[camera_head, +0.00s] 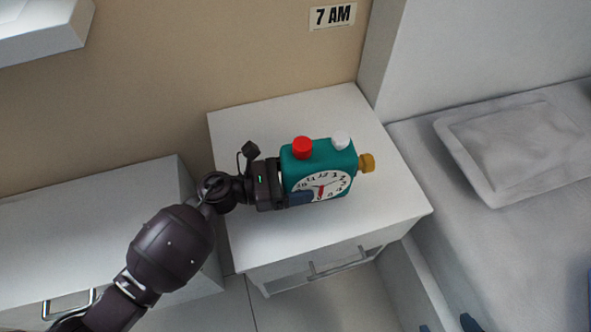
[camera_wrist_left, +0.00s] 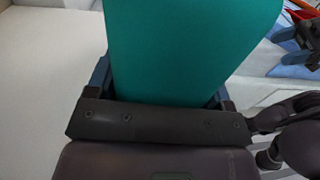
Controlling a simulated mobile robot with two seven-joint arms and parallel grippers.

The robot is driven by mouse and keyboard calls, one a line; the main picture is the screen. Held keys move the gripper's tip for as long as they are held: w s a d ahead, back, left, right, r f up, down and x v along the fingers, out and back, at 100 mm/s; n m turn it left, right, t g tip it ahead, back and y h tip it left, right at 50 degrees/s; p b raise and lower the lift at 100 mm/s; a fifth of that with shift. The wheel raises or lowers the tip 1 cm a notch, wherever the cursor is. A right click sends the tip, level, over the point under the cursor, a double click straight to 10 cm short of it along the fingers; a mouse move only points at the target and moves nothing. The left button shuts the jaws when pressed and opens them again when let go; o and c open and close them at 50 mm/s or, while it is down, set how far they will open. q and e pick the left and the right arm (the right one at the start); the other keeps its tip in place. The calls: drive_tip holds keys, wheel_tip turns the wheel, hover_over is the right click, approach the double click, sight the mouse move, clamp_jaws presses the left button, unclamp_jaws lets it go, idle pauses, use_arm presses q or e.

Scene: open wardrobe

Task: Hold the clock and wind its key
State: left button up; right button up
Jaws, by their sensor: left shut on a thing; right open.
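The teal clock (camera_head: 319,168) is above the white nightstand, its white dial facing front, with a red button (camera_head: 302,148) and a white button (camera_head: 340,140) on top. Its golden key (camera_head: 367,162) sticks out from the right side. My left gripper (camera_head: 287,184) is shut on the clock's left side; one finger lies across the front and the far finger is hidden. In the left wrist view the teal body (camera_wrist_left: 190,50) fills the jaws. My right gripper (camera_head: 447,326) is open at the bottom edge, away from the key. It also shows in the left wrist view (camera_wrist_left: 291,46).
The nightstand (camera_head: 385,205) has bare top around the clock and a drawer handle in front. A bed with a grey pillow (camera_head: 515,145) is on the right. A white cabinet (camera_head: 80,225) stands on the left. A "7 AM" sign (camera_head: 332,16) hangs on the wall.

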use_arm(q)
drive_tip(key=shift+f, duration=0.3)
use_arm(e)
drive_tip(key=shift+f, duration=0.15)
use_arm(q)
drive_tip(key=shift+f+b, duration=0.2)
drive_tip(key=shift+b, duration=0.1)
use_arm(e)
drive_tip(key=shift+w+r, duration=0.15)
drive_tip(key=shift+r, duration=0.1)
use_arm(q)
drive_tip(key=shift+f, duration=0.1)
use_arm(e)
drive_tip(key=shift+s+f, duration=0.2)
drive_tip(key=shift+f, duration=0.15)
idle(0.5)
use_arm(q)
drive_tip(key=shift+f, duration=0.2)
idle(0.6)
idle(0.7)
